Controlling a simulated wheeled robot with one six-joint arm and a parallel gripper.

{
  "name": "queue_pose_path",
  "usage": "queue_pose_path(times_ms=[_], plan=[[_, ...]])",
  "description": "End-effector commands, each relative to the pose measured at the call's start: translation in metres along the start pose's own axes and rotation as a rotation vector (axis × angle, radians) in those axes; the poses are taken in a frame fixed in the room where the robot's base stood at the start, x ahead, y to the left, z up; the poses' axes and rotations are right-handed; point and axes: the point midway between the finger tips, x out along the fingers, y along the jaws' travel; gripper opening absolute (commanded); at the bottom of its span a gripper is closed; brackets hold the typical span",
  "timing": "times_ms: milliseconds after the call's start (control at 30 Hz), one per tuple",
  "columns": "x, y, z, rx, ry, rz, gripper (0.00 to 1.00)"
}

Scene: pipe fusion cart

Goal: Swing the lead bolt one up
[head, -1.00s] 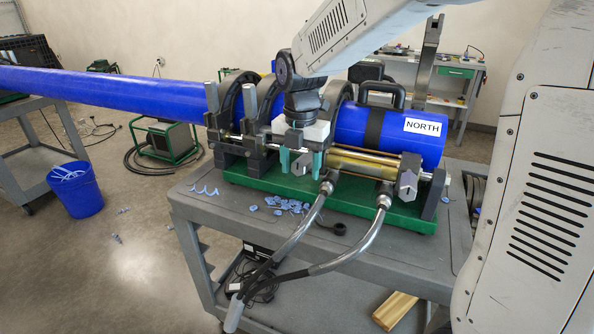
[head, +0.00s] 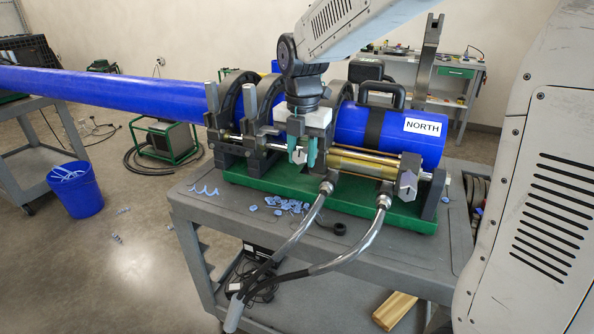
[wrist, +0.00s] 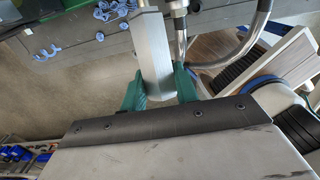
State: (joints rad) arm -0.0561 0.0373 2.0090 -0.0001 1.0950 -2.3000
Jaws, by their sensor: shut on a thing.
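My gripper (head: 302,157) is at the front of the fusion machine, its teal fingers shut on a grey bolt head (head: 298,155) that hangs at the middle clamp. In the wrist view the grey bolt (wrist: 152,60) lies between the green fingertips of my gripper (wrist: 158,88). The fingers and wrist hide the bolt's upper part and pivot in the head view. Another bolt (head: 407,184) hangs down at the right end. Two bolts (head: 210,103) (head: 250,102) stand upright at the left clamps.
The blue pipe (head: 110,86) runs left from the clamps; a shorter piece (head: 350,124) is labelled NORTH. Two hoses (head: 301,235) (head: 360,243) droop in front of the cylinder. Blue shavings (head: 285,207) lie on the grey cart (head: 215,208). A black handle (head: 382,92) rises behind.

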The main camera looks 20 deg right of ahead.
Motion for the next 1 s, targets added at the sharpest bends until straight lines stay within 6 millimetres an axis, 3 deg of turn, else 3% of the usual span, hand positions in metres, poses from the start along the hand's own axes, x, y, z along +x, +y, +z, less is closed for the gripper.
queue_pose_path(times_ms=[533,1000], plan=[[-0.022,0.001,0.013,0.001,-0.002,0.002,0.22],[-0.027,0.0,0.017,0.001,-0.002,0.002,0.22]])
